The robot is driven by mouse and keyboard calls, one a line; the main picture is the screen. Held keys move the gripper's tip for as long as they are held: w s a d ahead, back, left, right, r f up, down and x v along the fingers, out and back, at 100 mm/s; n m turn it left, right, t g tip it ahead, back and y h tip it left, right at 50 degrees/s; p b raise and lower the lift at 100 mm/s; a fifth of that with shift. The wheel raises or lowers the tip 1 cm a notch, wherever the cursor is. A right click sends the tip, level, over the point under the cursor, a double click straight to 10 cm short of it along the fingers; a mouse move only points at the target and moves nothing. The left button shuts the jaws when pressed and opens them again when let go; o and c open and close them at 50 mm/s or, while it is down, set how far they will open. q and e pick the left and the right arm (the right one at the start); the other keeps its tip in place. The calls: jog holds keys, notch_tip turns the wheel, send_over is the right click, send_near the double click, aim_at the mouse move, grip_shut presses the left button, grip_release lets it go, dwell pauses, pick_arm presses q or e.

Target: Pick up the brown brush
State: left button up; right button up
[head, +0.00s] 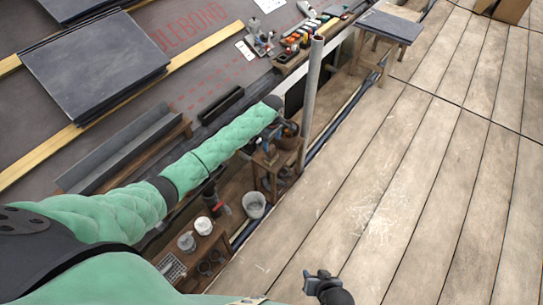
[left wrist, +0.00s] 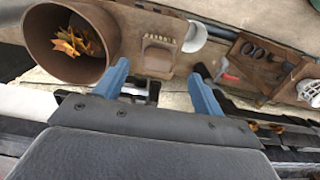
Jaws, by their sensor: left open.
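The brown brush (left wrist: 158,54), a small brown block with a paler edge, appears to lie on a wooden stand in the left wrist view. My left gripper (left wrist: 160,67) is open, with its two blue fingers apart and the brush beyond and between their tips, not held. In the head view my left gripper (head: 266,139) is over the small wooden stand (head: 270,160), and the brush is hard to make out there. My right gripper (head: 322,283) is at the bottom edge of the head view, away from the stand; its jaws are too unclear to read.
A brown bucket (left wrist: 58,38) with orange bits inside stands close left of the brush. A white cup (left wrist: 195,36) is to its right. A grey pole (head: 312,95) rises beside the stand. A grey bucket (head: 254,204) stands nearby. The plank floor (head: 400,190) is clear.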

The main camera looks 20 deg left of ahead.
aim_at(271, 147)
pick_arm(q)
jog(key=shift+w+a+f, duration=0.1)
jog(key=shift+a+f, duration=0.05)
jog(key=shift+f, duration=1.8)
jog(key=shift+w+a+f, duration=0.1)
jog(key=shift+a+f, duration=0.05)
jog(key=shift+f, duration=1.75)
jog(key=shift+c, duration=0.2)
jog(key=c, duration=0.7)
